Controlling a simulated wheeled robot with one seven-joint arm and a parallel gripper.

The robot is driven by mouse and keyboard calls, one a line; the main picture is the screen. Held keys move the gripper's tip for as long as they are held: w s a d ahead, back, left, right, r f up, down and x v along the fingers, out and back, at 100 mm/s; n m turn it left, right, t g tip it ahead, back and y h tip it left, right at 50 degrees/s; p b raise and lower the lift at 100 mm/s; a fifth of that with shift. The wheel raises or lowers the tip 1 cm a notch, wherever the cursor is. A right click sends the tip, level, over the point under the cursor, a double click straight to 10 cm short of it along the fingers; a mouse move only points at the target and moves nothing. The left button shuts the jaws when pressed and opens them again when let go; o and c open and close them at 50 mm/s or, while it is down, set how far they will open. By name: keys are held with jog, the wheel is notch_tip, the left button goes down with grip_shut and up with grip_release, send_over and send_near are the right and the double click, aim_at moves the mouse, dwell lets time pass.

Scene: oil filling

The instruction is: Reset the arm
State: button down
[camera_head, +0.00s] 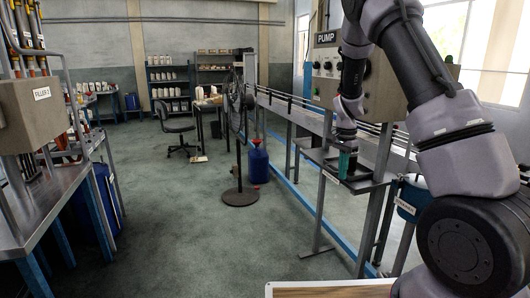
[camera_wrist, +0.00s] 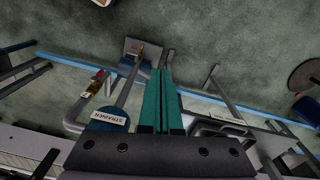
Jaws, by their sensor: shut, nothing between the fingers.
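My gripper (camera_head: 347,165) points down over a small side shelf beside the conveyor in the head view. Its two green fingers (camera_wrist: 161,100) lie close together in the wrist view, shut with nothing between them. My arm reaches from the right side of the head view across to the conveyor. The strainer (camera_wrist: 110,118), a blue round thing with a white label, lies left of the fingers in the wrist view. A dark tray (camera_wrist: 220,130) is right of the fingers. The fingertips appear apart from both.
The conveyor (camera_head: 300,113) runs along the right, with the grey pump box (camera_head: 385,85) over it. A standing fan (camera_head: 238,110) and a blue bottle (camera_head: 258,163) stand on the floor. A labelled filler box (camera_head: 40,110) is at left. The middle floor is clear.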

jog(key=s+a+r+n+t+y, duration=0.1)
jog(key=s+r+n+t, duration=0.1)
jog(key=s+r, duration=0.65)
jog(key=s+a+r+n+t+y, duration=0.1)
jog(key=s+r+y, duration=0.15)
jog(key=r, duration=1.05)
jog(key=s+r+n+t, duration=0.2)
jog(key=s+r, duration=0.2)
jog(key=s, duration=0.4)
jog(key=s+r+n+t+h, duration=0.1)
jog(key=s+r, duration=0.3)
jog(key=s, duration=0.5)
jog(key=shift+s+a+n+t, duration=0.2)
jog(key=shift+s+n+t, duration=0.1)
jog(key=shift+n+t, duration=0.45)
